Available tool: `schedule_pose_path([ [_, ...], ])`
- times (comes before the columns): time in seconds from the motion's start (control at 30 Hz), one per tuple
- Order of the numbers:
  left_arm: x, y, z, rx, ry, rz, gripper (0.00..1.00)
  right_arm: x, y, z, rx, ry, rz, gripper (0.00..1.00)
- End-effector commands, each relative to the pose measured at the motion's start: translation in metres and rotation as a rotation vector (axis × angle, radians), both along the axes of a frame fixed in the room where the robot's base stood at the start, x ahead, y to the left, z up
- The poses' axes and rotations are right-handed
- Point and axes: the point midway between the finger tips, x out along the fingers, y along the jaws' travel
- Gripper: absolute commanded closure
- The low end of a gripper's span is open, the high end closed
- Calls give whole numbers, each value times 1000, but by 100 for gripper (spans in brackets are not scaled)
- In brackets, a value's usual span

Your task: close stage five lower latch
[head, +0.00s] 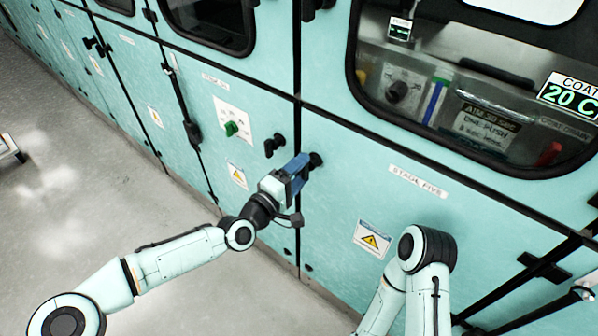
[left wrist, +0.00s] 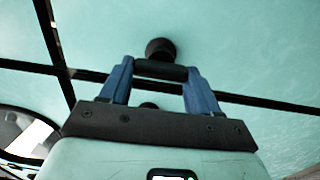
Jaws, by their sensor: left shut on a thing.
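The stage five lower latch (head: 316,159) is a black knob with a short handle. It sits at the upper left of the pale teal panel labelled "STAGE FIVE" (head: 418,182). My left gripper (head: 299,168) has blue fingers and is shut on the latch. In the left wrist view the black handle (left wrist: 160,71) lies between the two fingertips, with its round base (left wrist: 160,47) just beyond. The gripper hides part of the latch in the head view, so its exact turn is hard to tell. My right gripper is out of view; only a bend of that arm shows.
A similar black latch (head: 275,145) is on the neighbouring panel, close left of my gripper. A window (head: 480,100) is above the stage five panel, and a warning label (head: 372,240) is below. The floor (head: 90,215) at left is mostly clear.

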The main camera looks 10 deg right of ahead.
Motion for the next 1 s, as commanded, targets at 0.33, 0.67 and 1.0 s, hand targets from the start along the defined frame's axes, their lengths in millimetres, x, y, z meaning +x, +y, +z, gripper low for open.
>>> schedule_pose_path([
  [0.33, 1, 0, 1, -6, 5, 2, 32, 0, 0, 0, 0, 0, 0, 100],
  [0.67, 0, 0, 0, -4, 3, 1, 13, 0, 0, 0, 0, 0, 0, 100],
  [1.0, -23, 33, -1, -1, 7, 5, 13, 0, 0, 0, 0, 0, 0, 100],
])
